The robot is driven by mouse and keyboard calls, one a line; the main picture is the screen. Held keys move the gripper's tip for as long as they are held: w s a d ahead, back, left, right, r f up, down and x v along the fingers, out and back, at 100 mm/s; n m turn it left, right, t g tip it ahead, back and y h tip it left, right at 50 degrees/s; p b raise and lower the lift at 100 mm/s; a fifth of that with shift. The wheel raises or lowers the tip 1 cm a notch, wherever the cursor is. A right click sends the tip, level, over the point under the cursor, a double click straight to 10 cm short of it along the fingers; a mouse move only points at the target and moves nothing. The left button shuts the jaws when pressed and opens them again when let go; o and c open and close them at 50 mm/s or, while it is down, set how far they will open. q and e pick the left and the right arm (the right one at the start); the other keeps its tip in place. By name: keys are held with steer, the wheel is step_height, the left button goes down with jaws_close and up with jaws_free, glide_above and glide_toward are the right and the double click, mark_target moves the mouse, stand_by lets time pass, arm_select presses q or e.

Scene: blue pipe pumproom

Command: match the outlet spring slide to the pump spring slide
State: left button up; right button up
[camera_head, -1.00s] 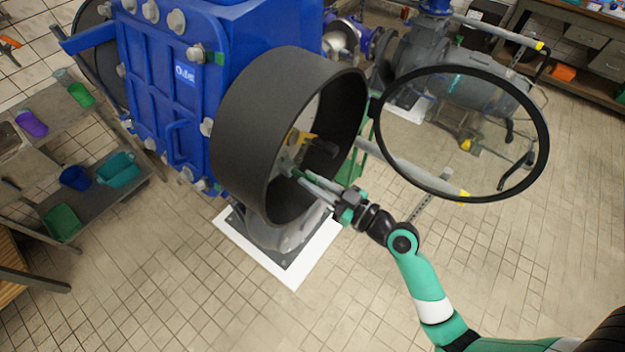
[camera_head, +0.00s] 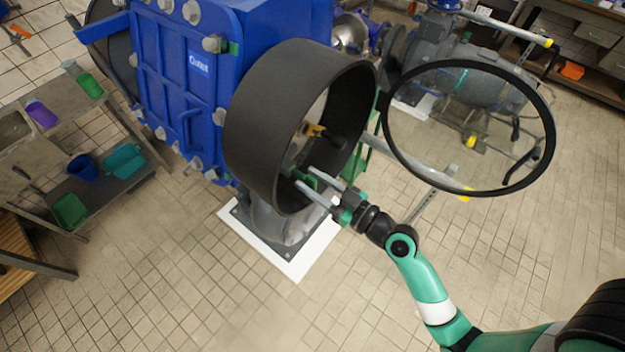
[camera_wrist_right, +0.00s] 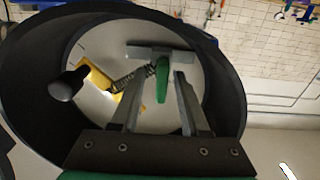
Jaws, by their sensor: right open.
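The outlet is a blue housing (camera_head: 185,90) labelled "Outlet", with a wide black cylinder (camera_head: 262,130) facing right. Its round glass cover (camera_head: 468,125) stands swung open to the right. Inside the cylinder, the right wrist view shows a green handle (camera_wrist_right: 162,82), a dark coiled spring (camera_wrist_right: 130,77) and a yellow part (camera_wrist_right: 98,82) beside a black knob (camera_wrist_right: 68,84). My right gripper (camera_head: 305,176) is open at the cylinder mouth, with the green handle between its fingers; I cannot tell whether they touch it. My left gripper is not in view. The pump spring slide cannot be made out.
A grey machine (camera_head: 465,82) stands behind the glass cover. A shelf unit (camera_head: 115,190) with coloured containers stands at left. The tiled floor (camera_head: 290,315) is clear in front.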

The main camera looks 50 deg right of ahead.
steer(key=s+b, duration=0.4)
steer(key=s, duration=0.7)
steer(key=shift+s, duration=0.3)
steer(key=shift+a, duration=0.1)
